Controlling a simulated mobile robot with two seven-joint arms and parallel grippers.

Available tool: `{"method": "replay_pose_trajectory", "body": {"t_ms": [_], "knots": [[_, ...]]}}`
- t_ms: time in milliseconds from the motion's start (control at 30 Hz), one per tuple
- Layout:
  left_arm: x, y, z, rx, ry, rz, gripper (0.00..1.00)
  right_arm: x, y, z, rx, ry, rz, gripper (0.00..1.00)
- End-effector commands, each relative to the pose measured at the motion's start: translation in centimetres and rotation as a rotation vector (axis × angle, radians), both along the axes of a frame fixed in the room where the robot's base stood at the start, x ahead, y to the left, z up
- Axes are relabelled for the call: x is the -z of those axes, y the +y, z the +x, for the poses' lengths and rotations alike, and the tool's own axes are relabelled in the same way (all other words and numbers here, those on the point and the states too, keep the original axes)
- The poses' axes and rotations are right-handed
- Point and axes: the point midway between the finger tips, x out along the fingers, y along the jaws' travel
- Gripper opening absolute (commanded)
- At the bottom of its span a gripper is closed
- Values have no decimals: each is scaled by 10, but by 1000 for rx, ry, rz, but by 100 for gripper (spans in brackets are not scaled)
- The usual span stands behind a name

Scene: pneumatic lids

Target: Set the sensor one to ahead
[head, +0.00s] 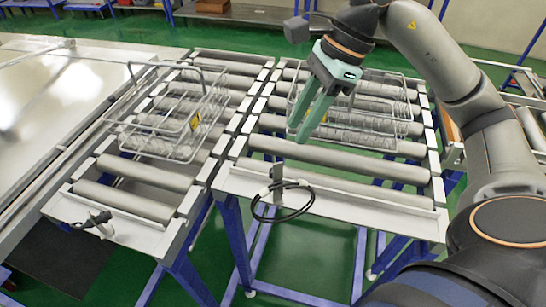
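Two small sensors show at the front ends of two roller conveyors. One stands upright on the right conveyor (330,195), a grey bracketed sensor (278,187) with a looped black cable. The other, a pale sensor (100,220) with a dark cable, sits at the front edge of the left conveyor (130,232) and looks tilted. I cannot tell which is sensor one. My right gripper (297,132), with teal fingers, hangs above the right conveyor, above and behind its sensor and apart from it. Its fingers look spread, with nothing between them. My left gripper is not in view.
A wire basket (165,118) of clear items with a yellow tag stands on the left conveyor. A similar basket (385,125) stands on the right conveyor, partly behind my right gripper. A metal table (60,90) lies at left. The front rollers are clear.

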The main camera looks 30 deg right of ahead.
Motion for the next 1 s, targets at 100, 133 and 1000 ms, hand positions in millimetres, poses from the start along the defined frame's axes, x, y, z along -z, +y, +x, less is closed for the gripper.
{"method": "replay_pose_trajectory", "body": {"t_ms": [100,133,1000], "knots": [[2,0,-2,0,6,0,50,24,10,2,-4,7,2,35],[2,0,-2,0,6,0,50,30,12,2,-3,6,2,35],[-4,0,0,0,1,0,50,97,39,12,-1,1,3,28]]}}
